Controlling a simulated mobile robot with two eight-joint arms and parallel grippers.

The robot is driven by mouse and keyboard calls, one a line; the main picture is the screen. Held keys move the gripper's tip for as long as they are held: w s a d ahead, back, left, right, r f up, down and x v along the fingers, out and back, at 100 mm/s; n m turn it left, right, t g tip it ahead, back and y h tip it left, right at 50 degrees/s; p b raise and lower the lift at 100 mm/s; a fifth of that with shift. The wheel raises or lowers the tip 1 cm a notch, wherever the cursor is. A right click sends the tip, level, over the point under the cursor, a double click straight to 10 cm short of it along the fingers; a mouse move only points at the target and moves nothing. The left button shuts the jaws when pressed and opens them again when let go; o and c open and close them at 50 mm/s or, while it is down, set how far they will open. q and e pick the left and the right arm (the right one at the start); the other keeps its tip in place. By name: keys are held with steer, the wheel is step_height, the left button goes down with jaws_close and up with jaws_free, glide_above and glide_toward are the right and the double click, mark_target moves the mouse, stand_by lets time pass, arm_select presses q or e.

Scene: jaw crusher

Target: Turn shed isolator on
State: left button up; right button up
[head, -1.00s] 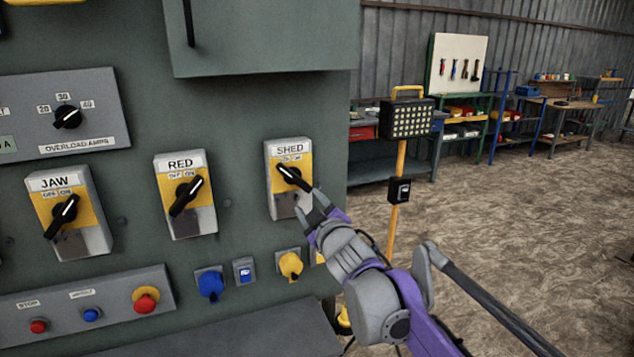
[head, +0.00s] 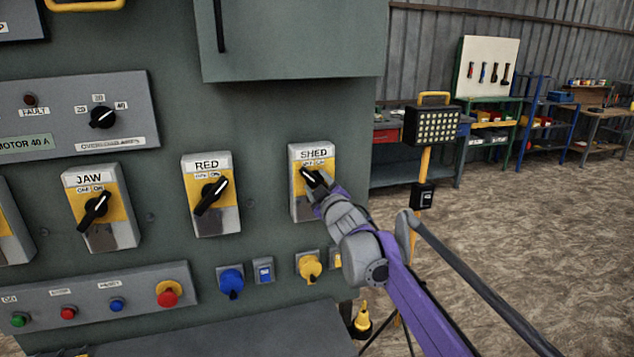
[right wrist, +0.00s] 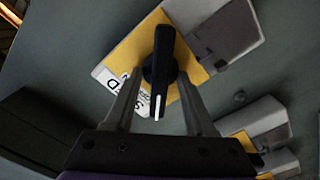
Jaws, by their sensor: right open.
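The shed isolator (head: 301,205) is a grey box with a yellow plate and a black rotary handle, labelled SHED, on the green panel. Its handle (head: 308,177) slants up to the left, toward the OFF side. My right gripper (head: 316,186) is at the handle, hiding part of it. In the right wrist view the black handle (right wrist: 158,70) with its white mark lies between the two open fingers of the gripper (right wrist: 157,100), with gaps on both sides. My left gripper is not in view.
The RED isolator (head: 210,195) and JAW isolator (head: 98,208) stand to the left, handles slanting up right. A lamp on a yellow stand (head: 432,125) is at right.

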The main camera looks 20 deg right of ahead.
steer(key=shift+w, duration=0.1)
steer(key=shift+c, duration=0.3)
jaws_close()
steer(key=shift+m, duration=0.4)
steer(key=m+b, duration=0.1)
steer(key=m, duration=0.2)
steer(key=shift+d+m, duration=0.1)
steer(key=shift+m, duration=0.3)
steer(key=m+b, duration=0.1)
steer(key=m, duration=0.3)
steer(key=shift+d+m, duration=0.1)
steer(key=shift+m, duration=0.2)
steer(key=m+b, duration=0.1)
steer(key=m, duration=0.3)
steer(key=m+b, duration=0.1)
steer(key=m, duration=0.3)
steer(key=shift+d+m, duration=0.1)
steer(key=shift+m, duration=0.2)
